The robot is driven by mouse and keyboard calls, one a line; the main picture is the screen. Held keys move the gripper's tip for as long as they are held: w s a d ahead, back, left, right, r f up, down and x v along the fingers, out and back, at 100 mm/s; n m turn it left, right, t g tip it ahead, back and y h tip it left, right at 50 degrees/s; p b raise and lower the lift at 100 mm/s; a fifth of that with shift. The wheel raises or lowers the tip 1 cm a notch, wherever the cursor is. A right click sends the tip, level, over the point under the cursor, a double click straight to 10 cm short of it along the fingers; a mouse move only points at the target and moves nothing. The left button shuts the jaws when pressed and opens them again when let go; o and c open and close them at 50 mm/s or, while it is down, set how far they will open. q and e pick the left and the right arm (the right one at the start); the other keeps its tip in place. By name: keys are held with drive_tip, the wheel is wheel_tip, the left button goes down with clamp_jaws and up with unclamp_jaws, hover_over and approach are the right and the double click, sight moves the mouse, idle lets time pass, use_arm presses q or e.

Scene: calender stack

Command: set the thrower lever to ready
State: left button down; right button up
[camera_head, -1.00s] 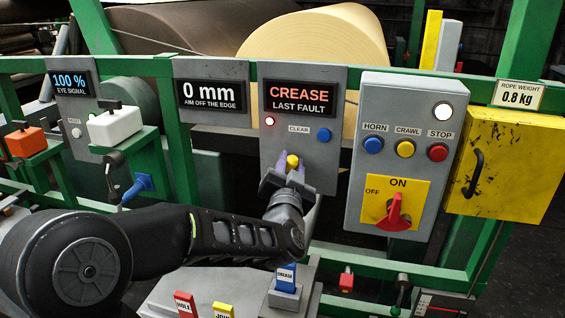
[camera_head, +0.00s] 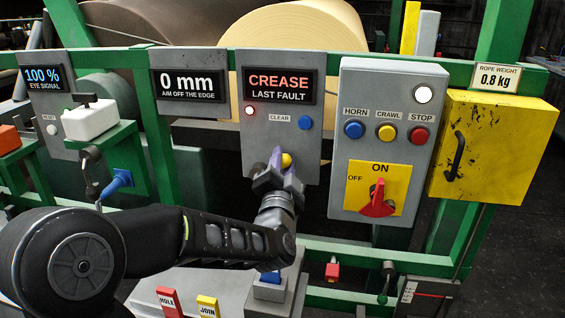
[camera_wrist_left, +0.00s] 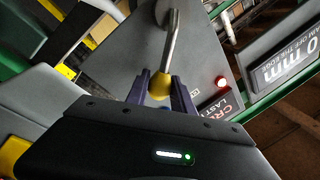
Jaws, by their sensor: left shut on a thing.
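The lever (camera_wrist_left: 171,42) is a metal rod with a yellow knob (camera_wrist_left: 159,85), set on the grey panel that carries the CREASE display. Its knob (camera_head: 286,160) also shows in the head view, below the CLEAR button. My left gripper (camera_head: 276,163) is shut on the knob, one purple-grey finger on each side; the wrist view shows the same grip (camera_wrist_left: 159,88). In the head view the fingers and wrist hide the rod and any marking below it. My right gripper is not in view.
The CREASE display (camera_head: 277,86), a lit red lamp (camera_head: 250,111) and the blue CLEAR button (camera_head: 305,122) are just above. To the right a grey box (camera_head: 340,200) carries several buttons and a red switch (camera_head: 377,199). A yellow box (camera_head: 500,150) is further right.

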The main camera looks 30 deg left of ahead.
use_arm(q)
drive_tip(key=c, duration=1.1)
unclamp_jaws()
drive_tip(key=shift+s+d+f, duration=0.1)
drive_tip(key=v, duration=0.7)
drive_tip(key=shift+s+b, duration=0.25)
drive_tip(key=shift+b, duration=0.2)
drive_tip(key=shift+s+d+f, duration=0.1)
drive_tip(key=shift+d, duration=0.05)
